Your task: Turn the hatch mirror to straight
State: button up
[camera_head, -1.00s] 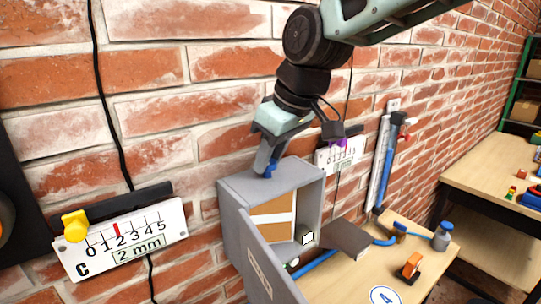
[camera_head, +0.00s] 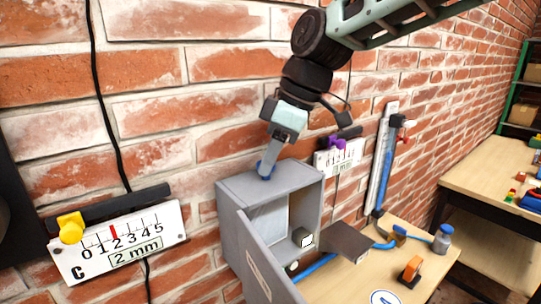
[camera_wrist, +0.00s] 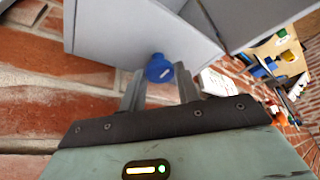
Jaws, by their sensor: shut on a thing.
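The grey hatch box (camera_head: 240,187) is fixed to the brick wall, with its door (camera_head: 257,262) swung open toward me. Inside, the mirror (camera_head: 268,225) shows as a pale grey panel; its exact angle is hard to tell. A blue knob (camera_wrist: 159,68) sits on the box's top face. My gripper (camera_head: 266,172) reaches down from above and is shut on the blue knob, one finger on each side of it in the wrist view (camera_wrist: 160,85). The fingers mostly cover the knob in the head view.
A scale plate C (camera_head: 120,240) with a yellow knob (camera_head: 71,227) is on the wall at left. Another scale with a purple knob (camera_head: 337,142) is right of the box.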

jog(key=shift+r, duration=0.1)
jog(key=o, duration=0.9)
jog(key=shift+o, duration=0.2)
jog(key=b+v, duration=0.2)
jog(key=v, duration=1.5)
jog(key=shift+d+r, duration=0.1)
jog(key=shift+r, duration=0.05)
jog(key=s+a+f+m, duration=0.2)
jog(key=s+f, duration=0.3)
jog(key=f, duration=0.5)
jog(key=s+d+f+m+h, duration=0.2)
jog(key=s+d+f+m, duration=0.1)
jog(key=s+f, duration=0.6)
jog(key=s+d+f+m+h+b, duration=0.1)
jog(key=s+d+f+m, duration=0.2)
jog(key=s+f, duration=0.6)
notch_tip(320, 180, down, 6)
jog(key=shift+s+d+r+g+h, duration=0.2)
jog(key=shift+s+d+g+h, duration=0.2)
jog(key=shift+d, duration=0.2)
